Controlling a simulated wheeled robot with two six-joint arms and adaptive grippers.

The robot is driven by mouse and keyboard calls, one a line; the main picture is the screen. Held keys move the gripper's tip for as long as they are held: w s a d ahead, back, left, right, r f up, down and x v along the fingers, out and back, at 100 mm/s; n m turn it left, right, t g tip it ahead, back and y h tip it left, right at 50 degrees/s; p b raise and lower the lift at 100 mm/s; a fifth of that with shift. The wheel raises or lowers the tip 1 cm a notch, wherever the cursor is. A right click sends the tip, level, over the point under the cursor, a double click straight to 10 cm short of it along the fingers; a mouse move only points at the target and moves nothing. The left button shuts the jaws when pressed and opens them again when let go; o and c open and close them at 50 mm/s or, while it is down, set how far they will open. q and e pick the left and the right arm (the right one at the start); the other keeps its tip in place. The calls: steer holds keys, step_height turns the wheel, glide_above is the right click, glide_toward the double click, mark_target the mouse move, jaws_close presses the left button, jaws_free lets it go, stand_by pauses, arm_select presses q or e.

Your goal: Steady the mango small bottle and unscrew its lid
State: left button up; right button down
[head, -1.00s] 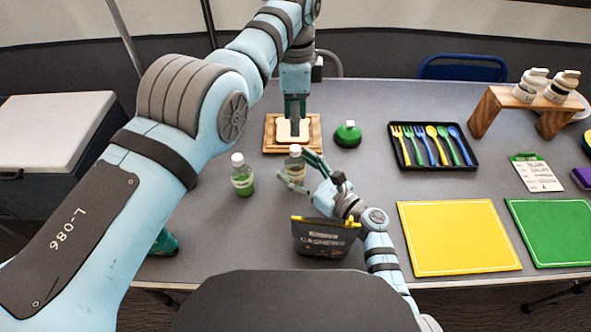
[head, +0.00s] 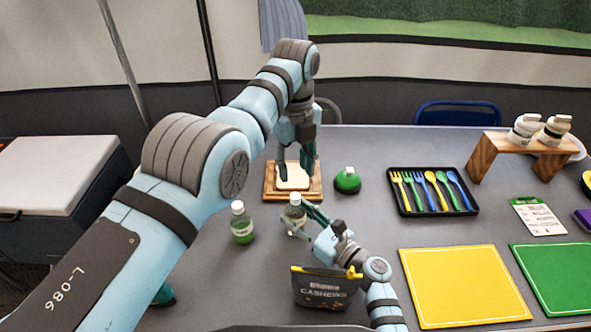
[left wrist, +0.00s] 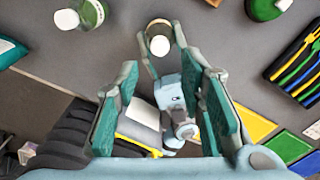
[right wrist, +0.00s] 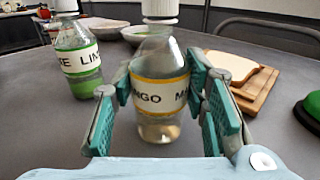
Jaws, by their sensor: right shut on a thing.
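The mango small bottle (head: 294,213) stands upright on the table with its white lid on; its label shows in the right wrist view (right wrist: 160,95). My right gripper (head: 301,221) is shut on the bottle's body from the near side, one finger on each side of the label. The lid's top (left wrist: 159,45) shows from above in the left wrist view, near the upper edge. My left gripper (head: 296,168) points down with its fingers apart and empty. In the head view it appears over the bread, beyond the bottle, and does not touch the lid.
A lime bottle (head: 242,222) stands left of the mango bottle. Bread on a wooden board (head: 270,195) and a green-topped item (head: 347,181) lie beyond. A cashews pouch (head: 326,289) stands in front. A cutlery tray (head: 434,212) and yellow mat (head: 462,285) are to the right.

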mark_target(296, 196)
arm_select(q)
steer(key=shift+f+m, duration=0.25)
steer(key=shift+m, duration=0.45)
step_height(296, 196, down, 8)
steer(key=shift+r, duration=0.2)
jaws_close()
steer(key=n, duration=1.6)
steer(key=shift+r+n, duration=0.1)
steer(key=shift+n, duration=0.3)
steer(key=n, duration=0.4)
steer(key=shift+n, duration=0.3)
steer(key=n, duration=0.9)
steer(key=shift+n, duration=0.4)
steer(key=n, duration=0.4)
steer(key=shift+n, duration=0.3)
steer(key=n, duration=0.9)
steer(key=shift+r+n, duration=0.1)
steer(key=shift+n, duration=0.2)
steer(key=n, duration=0.3)
steer(key=shift+n, duration=0.4)
steer(key=n, duration=0.4)
steer(key=shift+n, duration=0.4)
